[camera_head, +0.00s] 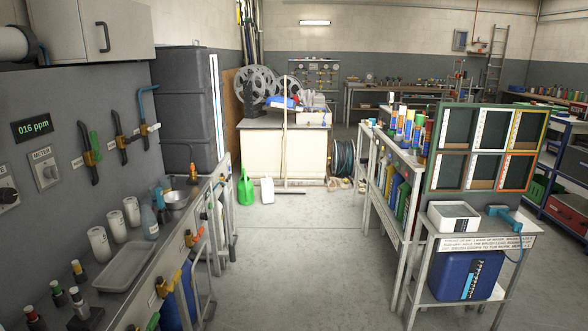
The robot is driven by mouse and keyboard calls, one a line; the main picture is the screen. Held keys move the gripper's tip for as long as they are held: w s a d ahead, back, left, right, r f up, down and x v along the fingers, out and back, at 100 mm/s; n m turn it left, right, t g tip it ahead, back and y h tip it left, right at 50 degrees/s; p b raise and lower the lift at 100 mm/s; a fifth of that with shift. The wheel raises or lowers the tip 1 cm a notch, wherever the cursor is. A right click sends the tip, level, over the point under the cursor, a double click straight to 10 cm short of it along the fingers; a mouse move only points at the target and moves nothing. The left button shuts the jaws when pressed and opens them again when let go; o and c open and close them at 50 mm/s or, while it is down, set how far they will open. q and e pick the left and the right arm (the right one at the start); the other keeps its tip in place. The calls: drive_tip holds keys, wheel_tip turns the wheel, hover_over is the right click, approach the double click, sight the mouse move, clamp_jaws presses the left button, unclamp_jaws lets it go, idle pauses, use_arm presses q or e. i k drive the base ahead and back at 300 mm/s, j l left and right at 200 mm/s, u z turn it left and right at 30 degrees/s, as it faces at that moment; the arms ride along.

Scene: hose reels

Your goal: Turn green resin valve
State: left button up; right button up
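A green valve handle (96,145) stands roughly upright on a brass body on the left wall. A second green handle (153,321) shows partly at the bottom edge, below the front of the left bench. I cannot tell which of the two is the resin valve. Neither of my grippers is in view.
A metal bench (139,297) with bottles, white cups and a tray (120,266) runs below the left wall. A display (33,127) reads 016 ppm. A cart with a framed panel (487,150) stands right. The middle floor (300,260) is clear.

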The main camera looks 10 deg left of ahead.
sight(97, 157)
drive_tip(key=j+u, duration=0.15)
drive_tip(key=u, duration=0.3)
drive_tip(key=j+u, duration=0.2)
drive_tip(key=u, duration=0.3)
drive_tip(key=j+u, duration=0.15)
drive_tip(key=u, duration=0.3)
drive_tip(key=i+l, duration=0.5)
drive_tip(key=l, duration=0.15)
drive_tip(key=i+l+z, duration=0.15)
drive_tip(key=i+l, duration=0.35)
drive_tip(key=l, duration=0.1)
